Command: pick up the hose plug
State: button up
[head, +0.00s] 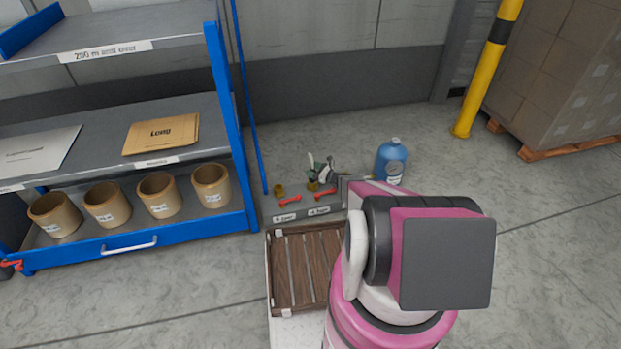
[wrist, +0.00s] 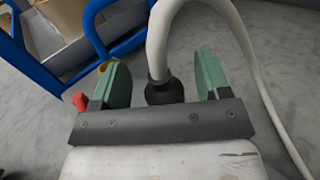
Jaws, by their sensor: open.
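The hose plug (wrist: 165,92) is a black fitting on the end of a thick cream hose (wrist: 238,30), which arches up and away to the right in the wrist view. My gripper (wrist: 163,66) is open, with one green finger on each side of the plug. The plug stands between the fingers, and a gap shows on both sides of it. In the head view my gripper (head: 322,172) is small and partly hidden by my arm, above the grey panel (head: 312,211). I cannot make out the plug clearly there.
The panel carries red handles (head: 290,200) and a brass fitting (head: 279,190). A blue gas bottle (head: 392,155) stands behind to the right. A slatted wooden tray (head: 284,305) lies in front. A blue shelf rack (head: 222,95) with pots is at left. Open floor lies right.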

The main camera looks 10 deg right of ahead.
jog(key=shift+w+a, duration=0.15)
grip_shut()
jog(key=shift+r, duration=0.1)
